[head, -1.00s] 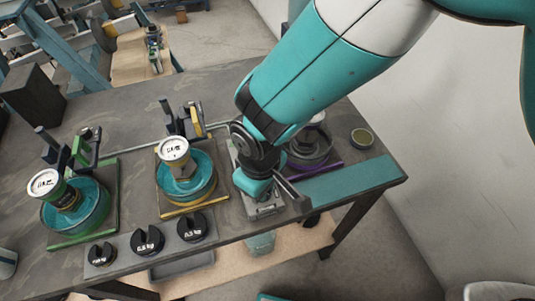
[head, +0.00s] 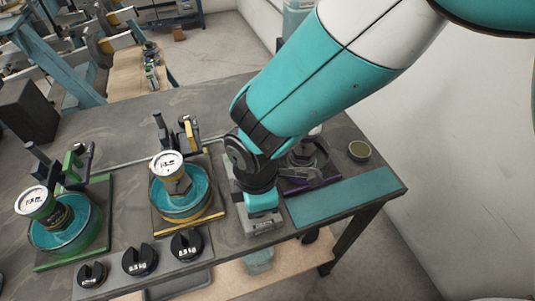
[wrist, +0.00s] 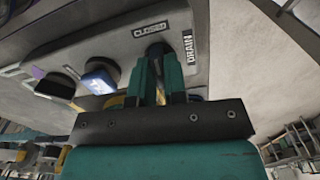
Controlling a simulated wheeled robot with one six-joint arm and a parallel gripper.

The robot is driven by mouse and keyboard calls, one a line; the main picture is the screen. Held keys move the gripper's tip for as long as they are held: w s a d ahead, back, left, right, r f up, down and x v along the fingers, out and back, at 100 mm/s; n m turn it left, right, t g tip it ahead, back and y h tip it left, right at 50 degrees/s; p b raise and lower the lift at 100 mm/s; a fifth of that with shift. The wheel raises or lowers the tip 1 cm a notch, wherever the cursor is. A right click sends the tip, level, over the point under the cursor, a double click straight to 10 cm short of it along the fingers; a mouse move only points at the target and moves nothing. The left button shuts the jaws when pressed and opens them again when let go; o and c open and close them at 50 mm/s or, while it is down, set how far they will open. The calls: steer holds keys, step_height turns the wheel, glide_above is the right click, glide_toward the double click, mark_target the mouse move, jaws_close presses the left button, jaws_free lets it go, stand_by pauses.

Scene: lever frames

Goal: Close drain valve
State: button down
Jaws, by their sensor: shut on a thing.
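My gripper (head: 262,203) is down over a grey fixture (head: 265,226) near the table's front edge, to the right of the yellow-based station. In the wrist view my gripper's two teal fingers (wrist: 161,75) are close together, shut on the drain valve's handle at the panel's DRAIN end. The handle is mostly hidden between the fingers; a dark part of the drain valve (wrist: 157,48) shows just beyond the fingertips. A CLOSED label (wrist: 151,30) and a DRAIN label (wrist: 189,46) lie beside it on the grey panel (wrist: 120,50).
A blue-white part (wrist: 100,76) and a black knob (wrist: 56,87) sit on the panel left of my fingers. Yellow-based (head: 180,190) and green-based (head: 65,225) gauge stations stand left. A purple-edged station (head: 310,165) is close right. Black weights (head: 140,261) line the front.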

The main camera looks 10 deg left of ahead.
steer(key=shift+n, duration=0.5)
steer(key=c, duration=1.2)
jaws_free()
steer(key=shift+o, duration=0.2)
step_height(320, 180, up, 18)
steer(key=b, duration=0.2)
steer(key=shift+f, duration=0.25)
steer(key=shift+d, duration=0.1)
